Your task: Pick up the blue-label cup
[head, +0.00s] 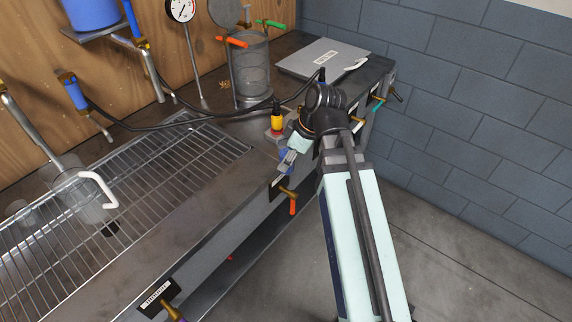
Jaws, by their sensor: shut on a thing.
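My gripper (283,166) is at the front edge of the bench, near the middle of the head view, reached down from my arm. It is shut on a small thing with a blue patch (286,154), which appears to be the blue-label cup. The gripper and arm hide most of it, so its shape and tilt cannot be told. A small yellow bottle with a black top and a red band (277,120) stands on the bench just behind the gripper.
A wire rack (150,165) covers the left of the bench, with clear vessels (85,205) at far left. Valve handles (291,205) stick out from the front. Open floor lies right.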

